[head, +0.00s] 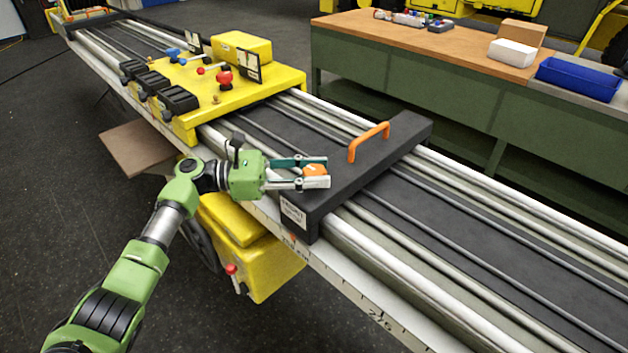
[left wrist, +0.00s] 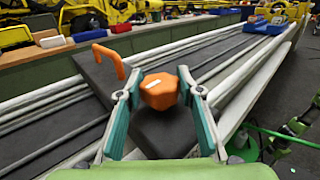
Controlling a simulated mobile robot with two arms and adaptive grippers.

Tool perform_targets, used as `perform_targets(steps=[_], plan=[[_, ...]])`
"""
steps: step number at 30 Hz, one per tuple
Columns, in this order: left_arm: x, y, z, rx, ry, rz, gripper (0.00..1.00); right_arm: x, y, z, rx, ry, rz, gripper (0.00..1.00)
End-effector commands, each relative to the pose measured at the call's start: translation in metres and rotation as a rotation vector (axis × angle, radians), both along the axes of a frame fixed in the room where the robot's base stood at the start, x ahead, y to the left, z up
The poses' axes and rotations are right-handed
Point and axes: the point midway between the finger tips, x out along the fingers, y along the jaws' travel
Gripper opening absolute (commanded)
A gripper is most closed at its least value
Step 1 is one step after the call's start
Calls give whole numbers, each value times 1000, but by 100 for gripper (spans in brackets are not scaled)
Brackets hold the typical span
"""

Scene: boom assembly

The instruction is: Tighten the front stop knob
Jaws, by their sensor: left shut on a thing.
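The front stop is a black bar (head: 345,178) lying across the rails, with an orange arched handle (head: 369,141) and a white label on its near end. The orange front stop knob (head: 316,170) sits on top of the bar near its labelled end. My left gripper (head: 316,173) is shut on the knob, one finger on each side. In the left wrist view the knob (left wrist: 159,91) is a faceted orange block with a white mark on top, between the fingertips (left wrist: 160,88). The fingers hide part of the knob in the head view. My right gripper is not in view.
A yellow carriage (head: 230,95) with black levers, a red knob and a blue knob stands on the rails to the left. A green workbench (head: 420,90) with a blue bin (head: 578,79) runs behind. The rails right of the stop are clear.

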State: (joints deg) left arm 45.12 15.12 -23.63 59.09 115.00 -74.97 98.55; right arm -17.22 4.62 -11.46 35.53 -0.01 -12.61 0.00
Motion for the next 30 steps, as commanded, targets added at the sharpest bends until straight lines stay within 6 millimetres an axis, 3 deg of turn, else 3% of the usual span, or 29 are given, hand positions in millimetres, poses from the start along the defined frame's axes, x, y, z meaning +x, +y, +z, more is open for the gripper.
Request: perform_targets(steps=[14, 15, 16, 26, 30], plan=[[0, -1, 0, 0, 2, -14, 13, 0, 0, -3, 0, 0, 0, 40], [0, -1, 0, 0, 2, -14, 42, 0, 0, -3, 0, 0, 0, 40], [0, -1, 0, 0, 2, -14, 50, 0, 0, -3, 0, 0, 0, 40], [0, 0, 0, 0, 1, -13, 52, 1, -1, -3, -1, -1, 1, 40], [0, 9, -1, 1, 1, -11, 52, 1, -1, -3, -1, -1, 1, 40]])
